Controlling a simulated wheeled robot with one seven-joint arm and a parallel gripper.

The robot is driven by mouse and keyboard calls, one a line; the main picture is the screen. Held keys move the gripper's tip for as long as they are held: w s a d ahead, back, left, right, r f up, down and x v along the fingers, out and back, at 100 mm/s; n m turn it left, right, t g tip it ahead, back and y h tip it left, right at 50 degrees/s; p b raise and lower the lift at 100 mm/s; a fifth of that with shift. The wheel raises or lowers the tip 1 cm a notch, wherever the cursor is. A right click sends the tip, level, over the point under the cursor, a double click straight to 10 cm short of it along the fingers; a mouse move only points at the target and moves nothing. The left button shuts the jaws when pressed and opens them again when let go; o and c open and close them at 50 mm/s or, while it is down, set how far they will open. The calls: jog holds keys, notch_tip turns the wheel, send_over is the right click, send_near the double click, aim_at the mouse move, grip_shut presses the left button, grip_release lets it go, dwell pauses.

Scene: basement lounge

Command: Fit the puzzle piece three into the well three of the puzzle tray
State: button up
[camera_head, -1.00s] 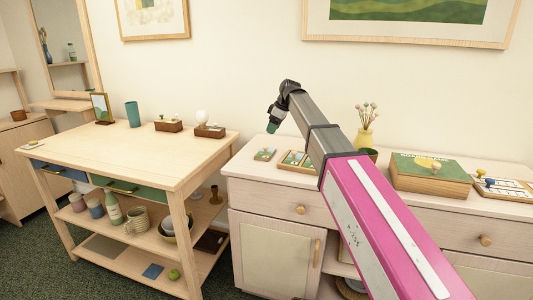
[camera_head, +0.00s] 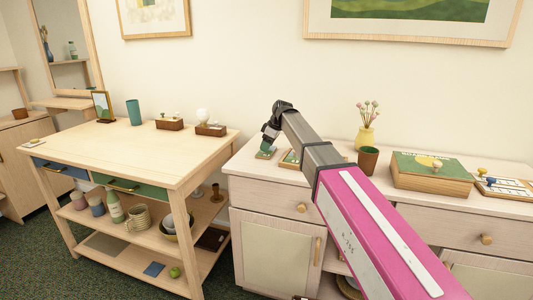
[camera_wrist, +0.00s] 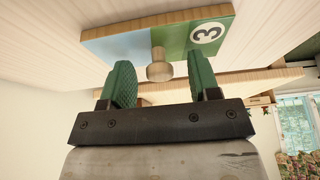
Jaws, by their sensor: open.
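Puzzle piece three (camera_wrist: 120,48) lies on the white cabinet top, a flat wood-edged piece with blue and green areas and a white circle marked 3. Its round wooden knob (camera_wrist: 160,71) stands up from the middle. In the head view the piece (camera_head: 262,155) is partly hidden under my gripper (camera_head: 267,141). In the wrist view my gripper (camera_wrist: 160,80) is open, its two green fingers apart on either side of the knob, with gaps showing.
A brown cup (camera_head: 368,160), a vase with flowers (camera_head: 365,137) and a thick game box (camera_head: 431,174) stand right of my arm. Another board with knobs (camera_head: 500,187) lies at far right. A wooden table (camera_head: 125,150) stands to the left.

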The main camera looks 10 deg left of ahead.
jog(key=c, duration=1)
jog(key=shift+r, duration=0.1)
